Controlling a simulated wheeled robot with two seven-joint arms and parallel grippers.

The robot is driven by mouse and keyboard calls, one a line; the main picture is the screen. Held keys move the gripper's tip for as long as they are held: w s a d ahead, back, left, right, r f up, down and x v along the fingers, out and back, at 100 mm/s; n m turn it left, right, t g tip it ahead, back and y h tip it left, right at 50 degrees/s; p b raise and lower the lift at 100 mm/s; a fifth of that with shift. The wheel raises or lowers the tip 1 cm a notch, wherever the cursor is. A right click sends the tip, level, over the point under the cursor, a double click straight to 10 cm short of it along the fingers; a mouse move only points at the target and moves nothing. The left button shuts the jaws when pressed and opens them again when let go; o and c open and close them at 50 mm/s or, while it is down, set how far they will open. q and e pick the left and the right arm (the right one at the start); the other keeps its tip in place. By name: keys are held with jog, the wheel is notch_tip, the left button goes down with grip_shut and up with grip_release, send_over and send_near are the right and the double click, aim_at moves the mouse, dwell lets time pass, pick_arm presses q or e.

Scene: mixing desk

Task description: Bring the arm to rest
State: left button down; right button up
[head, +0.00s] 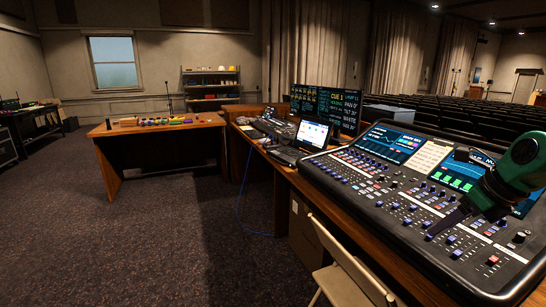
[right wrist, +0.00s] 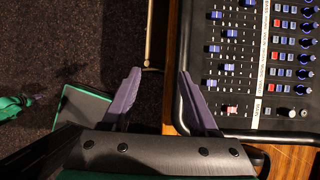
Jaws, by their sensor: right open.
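My right arm comes in from the right edge of the head view, green with a dark wrist. My right gripper (head: 447,222) is over the front part of the large mixing console (head: 395,185). In the right wrist view its two purple fingers are spread, and the gripper (right wrist: 157,80) is open with nothing between them. There the right finger overlaps the console's edge (right wrist: 187,100), and the left finger is over the dark carpet. I cannot tell how high the fingers are above the desk. My left gripper does not show in the head view.
A wooden chair (head: 345,275) stands at the desk's front. A laptop (head: 312,135) and cue monitor (head: 325,108) stand beyond the console. A side desk (head: 160,128) holds small colored items. Open carpet (head: 150,240) lies to the left; a blue cable (head: 240,205) hangs by the desk.

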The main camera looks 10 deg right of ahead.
jog(key=w+a+f+m+t+y, duration=0.1)
jog(key=w+a+f+m+t, duration=0.3)
jog(key=a+f+m, duration=0.3)
jog(key=w+a+f+m+t+y, duration=0.2)
jog(key=w+a+f+m+t, duration=0.25)
jog(key=f+m, duration=0.4)
jog(key=s+a+f+m+g+h, duration=0.1)
jog(key=s+f+m+g+h, duration=0.45)
jog(key=s+f+m, duration=0.85)
jog(key=s+a+f+m+g+y, duration=0.25)
jog(key=s+a+m+g, duration=0.3)
jog(key=s+m, duration=0.4)
jog(key=s+f+n+h+p, duration=0.1)
jog(key=s+f, duration=0.1)
jog(key=f, duration=1)
jog(key=s+f+n+p, duration=0.1)
jog(key=s+f, duration=0.2)
jog(key=f, duration=0.9)
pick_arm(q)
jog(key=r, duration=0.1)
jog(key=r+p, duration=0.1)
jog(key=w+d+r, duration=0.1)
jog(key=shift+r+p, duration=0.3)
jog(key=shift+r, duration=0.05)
pick_arm(e)
jog(key=s+d+f+g, duration=0.2)
jog(key=s+f, duration=0.8)
jog(key=s, duration=0.5)
jog(key=shift+d+f, duration=0.2)
jog(key=shift+d, duration=0.3)
